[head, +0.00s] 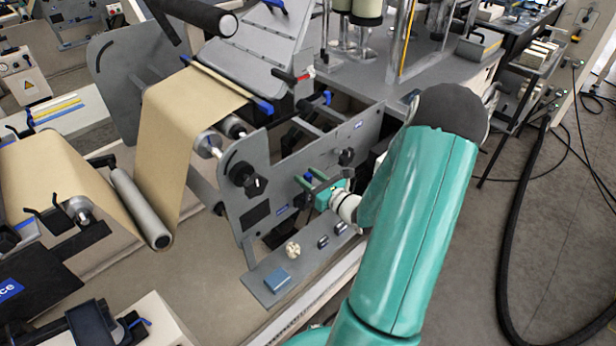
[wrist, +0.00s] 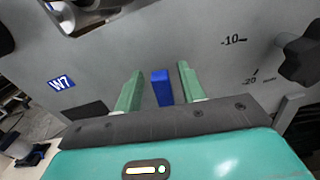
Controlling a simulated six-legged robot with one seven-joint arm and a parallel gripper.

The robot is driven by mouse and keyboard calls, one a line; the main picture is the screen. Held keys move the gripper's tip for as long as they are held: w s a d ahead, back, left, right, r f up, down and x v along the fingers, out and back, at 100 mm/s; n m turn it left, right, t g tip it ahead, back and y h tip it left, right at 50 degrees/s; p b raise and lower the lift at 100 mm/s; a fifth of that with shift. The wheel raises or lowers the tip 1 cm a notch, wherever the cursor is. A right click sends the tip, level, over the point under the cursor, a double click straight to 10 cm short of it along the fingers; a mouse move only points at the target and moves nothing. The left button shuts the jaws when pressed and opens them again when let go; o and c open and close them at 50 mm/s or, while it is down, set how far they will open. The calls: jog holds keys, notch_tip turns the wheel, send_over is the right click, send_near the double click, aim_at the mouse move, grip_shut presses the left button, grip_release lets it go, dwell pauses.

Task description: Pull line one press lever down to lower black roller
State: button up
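My gripper (head: 308,187) is in front of the grey side plate of the unwind machine in the head view. In the wrist view its two green fingers (wrist: 159,73) are spread apart. A small blue grip (wrist: 162,88), which looks like a lever end, stands between the fingers with a gap on each side. It also shows as a blue spot by the fingers in the head view (head: 308,177). The rest of its lever is hidden. A black roller (head: 205,17) is at the top left of the head view, above the brown kraft web (head: 185,110).
The grey side plate (head: 262,190) carries black knobs (head: 245,178) close to my gripper. In the wrist view a knob (wrist: 302,55) is at the right and a W7 label (wrist: 61,84) at the left. A small shelf (head: 300,262) is below. Black hoses (head: 510,210) lie on the right floor.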

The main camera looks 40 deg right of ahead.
jog(key=shift+w, duration=0.3)
grip_shut()
jog(key=shift+d, duration=0.15)
